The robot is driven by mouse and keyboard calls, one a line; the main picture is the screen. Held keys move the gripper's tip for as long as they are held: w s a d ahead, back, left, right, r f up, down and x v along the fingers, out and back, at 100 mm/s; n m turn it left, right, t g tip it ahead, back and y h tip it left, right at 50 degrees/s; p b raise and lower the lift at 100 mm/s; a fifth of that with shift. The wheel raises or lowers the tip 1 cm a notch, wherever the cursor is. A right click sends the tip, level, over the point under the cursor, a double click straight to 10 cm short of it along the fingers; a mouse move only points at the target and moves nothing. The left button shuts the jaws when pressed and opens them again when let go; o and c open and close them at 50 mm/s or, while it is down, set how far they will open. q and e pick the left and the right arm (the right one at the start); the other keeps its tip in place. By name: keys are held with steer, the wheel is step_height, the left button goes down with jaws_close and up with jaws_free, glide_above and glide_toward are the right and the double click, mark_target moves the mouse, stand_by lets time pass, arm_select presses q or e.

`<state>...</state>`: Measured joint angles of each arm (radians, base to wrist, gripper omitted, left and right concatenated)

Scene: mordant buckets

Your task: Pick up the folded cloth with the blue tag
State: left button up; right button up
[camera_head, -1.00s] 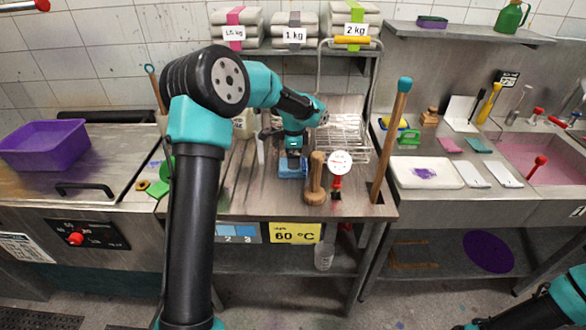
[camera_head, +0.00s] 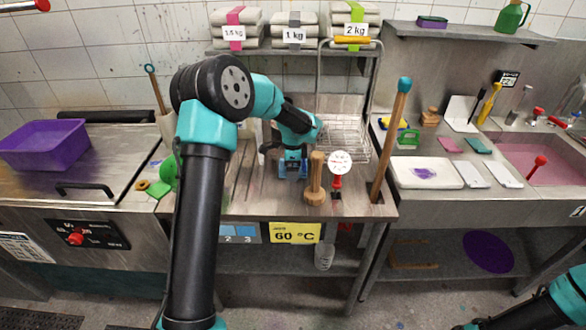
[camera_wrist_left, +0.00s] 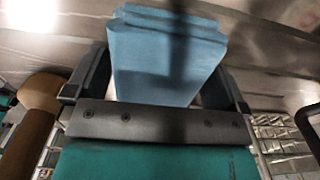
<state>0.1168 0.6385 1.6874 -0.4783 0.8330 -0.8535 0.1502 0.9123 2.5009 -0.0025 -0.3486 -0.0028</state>
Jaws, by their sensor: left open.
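A light-blue, layered block that looks like a folded cloth (camera_wrist_left: 165,65) fills the middle of the left wrist view. I cannot make out a separate tag on it. In the head view it is small and mostly hidden by my left gripper (camera_head: 292,170), on the steel bench top. My left gripper is open, with its dark fingers on either side of the blue cloth in the wrist view; I cannot tell whether they touch it. My right arm shows only at the lower right corner of the head view, its gripper out of frame.
A wooden pestle-like tool (camera_head: 316,180) and a dial thermometer (camera_head: 340,163) stand close right of the gripper. A wire rack (camera_head: 343,136) is behind them. A teal-topped pole (camera_head: 391,140) stands further right. Tagged white cloth stacks (camera_head: 294,31) sit on the shelf above.

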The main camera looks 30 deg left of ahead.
arm_select(q)
steer(key=shift+c, duration=0.5)
steer(key=c, duration=0.8)
steer(key=shift+r, duration=0.15)
step_height(320, 180, up, 10)
steer(key=shift+f, duration=0.1)
stand_by(0.4)
